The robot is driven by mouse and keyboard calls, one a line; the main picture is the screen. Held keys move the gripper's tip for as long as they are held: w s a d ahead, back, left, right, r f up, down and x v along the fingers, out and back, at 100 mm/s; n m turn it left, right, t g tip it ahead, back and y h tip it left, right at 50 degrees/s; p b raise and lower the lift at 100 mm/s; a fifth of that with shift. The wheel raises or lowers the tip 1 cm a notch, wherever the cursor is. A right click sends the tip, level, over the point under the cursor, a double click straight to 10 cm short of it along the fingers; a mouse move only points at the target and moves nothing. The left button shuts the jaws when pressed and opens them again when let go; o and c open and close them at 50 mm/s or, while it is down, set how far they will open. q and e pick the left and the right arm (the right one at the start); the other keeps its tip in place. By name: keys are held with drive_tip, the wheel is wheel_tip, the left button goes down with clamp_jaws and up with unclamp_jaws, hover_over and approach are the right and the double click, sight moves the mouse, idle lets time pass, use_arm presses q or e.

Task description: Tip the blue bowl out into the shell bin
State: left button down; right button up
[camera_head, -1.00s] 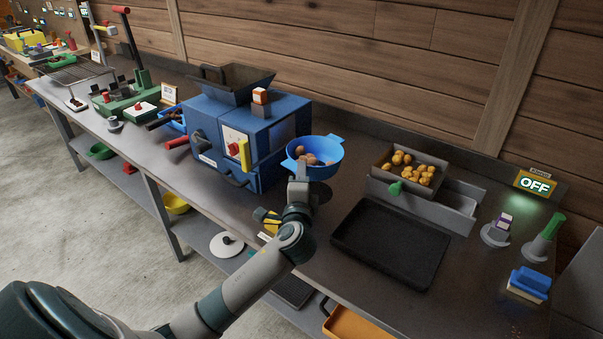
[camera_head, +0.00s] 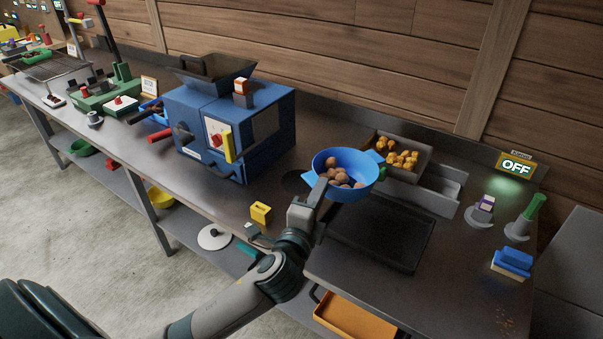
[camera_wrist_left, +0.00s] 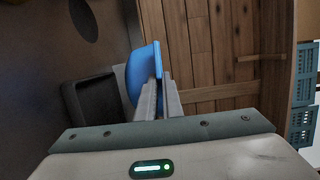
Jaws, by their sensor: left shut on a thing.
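The blue bowl (camera_head: 355,194) holds several brown chestnuts or shells and is roughly level in the head view. My left gripper (camera_head: 318,192) is shut on its near left rim, and the bowl hangs above the bench, covering part of the black tray behind. In the left wrist view the blue bowl (camera_wrist_left: 137,72) is edge-on at the fingertips (camera_wrist_left: 158,84); its inside is hidden there. No bin is labelled as the shell bin; an orange open bin (camera_head: 358,318) sits below the bench front. My right gripper is not in view.
A black tray (camera_head: 405,245) lies right of the bowl. A metal tray of yellow nuts (camera_head: 421,163) and an empty grey compartment (camera_head: 440,186) stand behind. A blue machine (camera_head: 270,125) stands left, with a yellow block (camera_head: 260,213) in front. A blue brush (camera_head: 513,261) lies right.

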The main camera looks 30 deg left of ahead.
use_arm(q)
drive_tip(key=s+d+r+m+h, duration=0.1)
drive_tip(key=s+d+h, duration=0.1)
drive_tip(key=s+d, duration=0.2)
drive_tip(key=shift+s+d+r+m+h, duration=0.15)
drive_tip(key=shift+s+d+m+h, duration=0.2)
drive_tip(key=shift+d, duration=0.45)
